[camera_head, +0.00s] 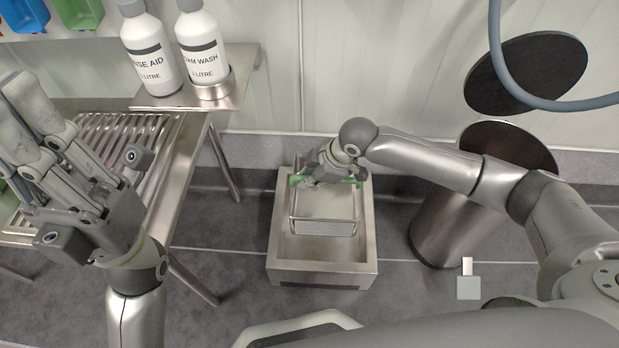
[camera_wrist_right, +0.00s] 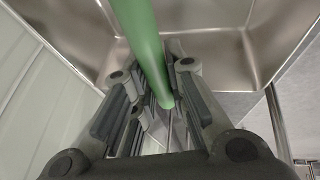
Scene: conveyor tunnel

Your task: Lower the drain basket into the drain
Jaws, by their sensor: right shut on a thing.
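The drain basket (camera_head: 324,226) is a perforated steel basket with a green-gripped handle (camera_head: 357,183). My right gripper (camera_head: 328,178) is shut on that handle. In the right wrist view the green handle (camera_wrist_right: 140,45) runs between the fingers. The basket sits within the outline of the drain (camera_head: 319,268), a rectangular steel box on the floor; how deep it is cannot be told. The wrist view shows the drain's steel inner walls (camera_wrist_right: 222,55). My left gripper (camera_head: 45,150) is raised at the left, away from the drain; its opening is unclear.
A steel rack table (camera_head: 195,150) stands at the left. A shelf (camera_head: 190,98) holds two white bottles (camera_head: 150,45). A steel bin (camera_head: 455,225) stands right of the drain, with its dark lid (camera_head: 525,75) up. A grey hose (camera_head: 540,100) hangs at upper right.

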